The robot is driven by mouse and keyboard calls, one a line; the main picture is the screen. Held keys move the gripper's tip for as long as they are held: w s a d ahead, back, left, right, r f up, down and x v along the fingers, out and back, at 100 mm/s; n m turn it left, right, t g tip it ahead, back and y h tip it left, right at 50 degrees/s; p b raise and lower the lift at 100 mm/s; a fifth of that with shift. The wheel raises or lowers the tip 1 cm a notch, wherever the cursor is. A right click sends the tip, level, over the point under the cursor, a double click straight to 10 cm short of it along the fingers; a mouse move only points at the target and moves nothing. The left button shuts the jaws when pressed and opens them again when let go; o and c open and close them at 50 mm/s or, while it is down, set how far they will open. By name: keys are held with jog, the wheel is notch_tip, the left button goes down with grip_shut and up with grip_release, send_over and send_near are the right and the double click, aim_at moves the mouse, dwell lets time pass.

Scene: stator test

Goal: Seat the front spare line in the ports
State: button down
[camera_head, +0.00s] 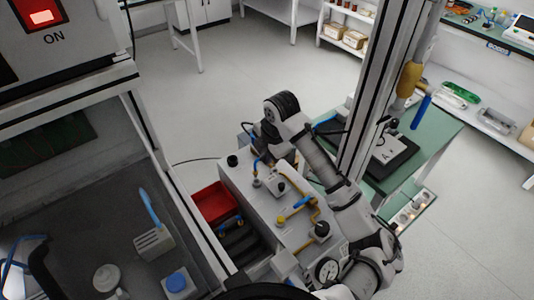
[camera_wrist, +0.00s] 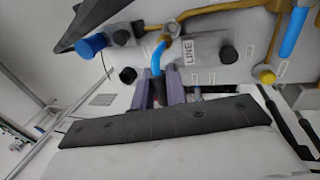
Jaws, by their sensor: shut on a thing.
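In the wrist view my gripper (camera_wrist: 159,92) is shut on a short blue line (camera_wrist: 156,56), at its dark, reddish lower end between the purple-grey fingers. The line's upper end curves up to a brass fitting (camera_wrist: 173,28); whether it is seated there I cannot tell. A grey block marked LINE (camera_wrist: 205,52) is just right of the line. In the head view a blue line (camera_head: 256,164) shows at the left end of the grey unit (camera_head: 262,207), beside my wrist. My arm hides the fingers there.
Yellow pipes, a yellow-capped fitting (camera_head: 281,219), a black knob (camera_head: 320,230) and a gauge (camera_head: 327,270) crowd the unit's top. A red bin (camera_head: 207,204) stands on its left. A dark bench (camera_head: 80,235) lies further left. A frame post (camera_head: 368,95) rises behind my arm.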

jog(key=shift+f, duration=0.15)
jog(key=shift+f+b, duration=0.6)
jog(key=shift+b, duration=0.1)
jog(key=shift+f, duration=0.25)
dwell(0.3)
jog(key=shift+f+b, duration=0.65)
jog(key=shift+b, duration=0.1)
jog(key=shift+f+b, duration=0.45)
jog(key=shift+f, duration=0.1)
jog(key=c, duration=1.3)
grip_release()
jog(key=shift+c, duration=0.2)
jog(key=v, duration=1.4)
jog(key=shift+b, duration=0.45)
jog(key=shift+w, duration=0.1)
